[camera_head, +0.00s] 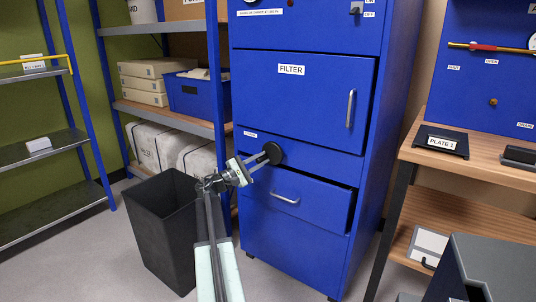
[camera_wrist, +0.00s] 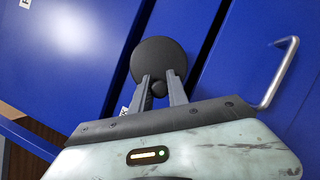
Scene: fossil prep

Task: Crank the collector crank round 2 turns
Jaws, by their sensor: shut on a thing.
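The collector crank shows as a round black disc (camera_head: 273,153) on the front of the blue cabinet (camera_head: 304,112), below the FILTER door and above a drawer. It also shows in the wrist view (camera_wrist: 158,62), with a small dark knob (camera_wrist: 158,88) in front of it. My gripper (camera_head: 262,158) reaches in from the lower left. In the wrist view its two dark fingers (camera_wrist: 160,88) stand on either side of the knob and are shut on it. The far side of the disc and its mounting are hidden.
The drawer (camera_head: 290,205) below the crank sits slightly out, with a silver handle (camera_head: 285,199). A dark bin (camera_head: 168,235) stands on the floor at left. A shelf (camera_head: 170,118) with boxes stands behind it. A wooden bench (camera_head: 480,165) is at right.

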